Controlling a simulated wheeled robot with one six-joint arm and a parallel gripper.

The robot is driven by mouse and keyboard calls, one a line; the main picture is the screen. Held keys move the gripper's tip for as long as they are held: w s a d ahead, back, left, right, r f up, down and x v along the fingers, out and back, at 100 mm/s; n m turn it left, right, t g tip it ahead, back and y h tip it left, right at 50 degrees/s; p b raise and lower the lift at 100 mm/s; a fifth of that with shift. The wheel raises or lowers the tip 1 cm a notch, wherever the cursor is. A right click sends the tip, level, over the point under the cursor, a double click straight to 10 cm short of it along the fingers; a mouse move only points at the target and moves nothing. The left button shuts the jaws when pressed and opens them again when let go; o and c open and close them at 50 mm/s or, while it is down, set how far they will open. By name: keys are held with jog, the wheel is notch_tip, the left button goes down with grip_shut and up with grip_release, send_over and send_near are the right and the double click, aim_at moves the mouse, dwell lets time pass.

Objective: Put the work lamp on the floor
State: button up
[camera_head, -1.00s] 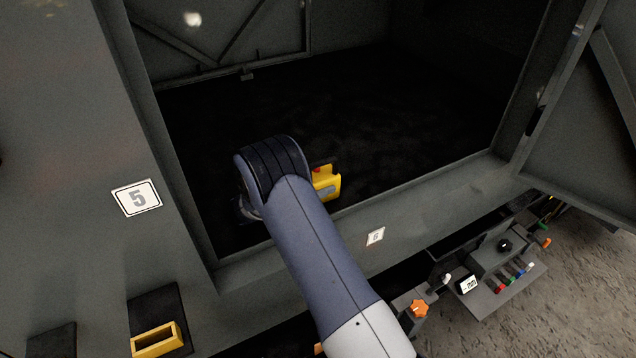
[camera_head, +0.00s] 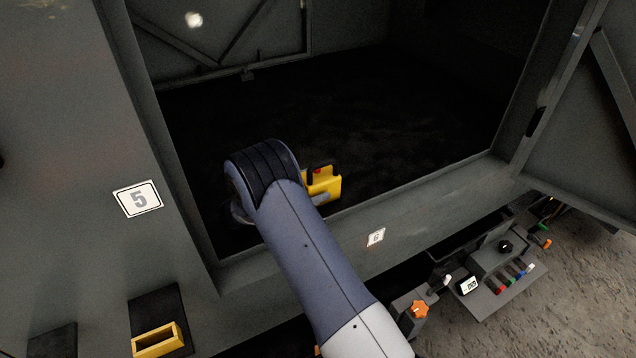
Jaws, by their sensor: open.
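The work lamp (camera_head: 328,184), a yellow body with a dark top part and a small red spot, sits just inside the front edge of the dark enclosure. Its left side is hidden behind my arm. My gripper (camera_head: 320,199) is mostly hidden by my own arm; only a small grey piece shows at the lower left of the lamp. It is open. Whether it touches the lamp cannot be told.
The enclosure's front sill (camera_head: 420,213) runs below the lamp, with a label "6" (camera_head: 376,237). An open door (camera_head: 590,130) stands at the right. A control panel with coloured levers (camera_head: 505,275) juts out below. Bare floor (camera_head: 570,310) shows at lower right.

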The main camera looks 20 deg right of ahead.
jog(key=a, duration=0.3)
jog(key=s+a, duration=0.1)
jog(key=a, duration=0.1)
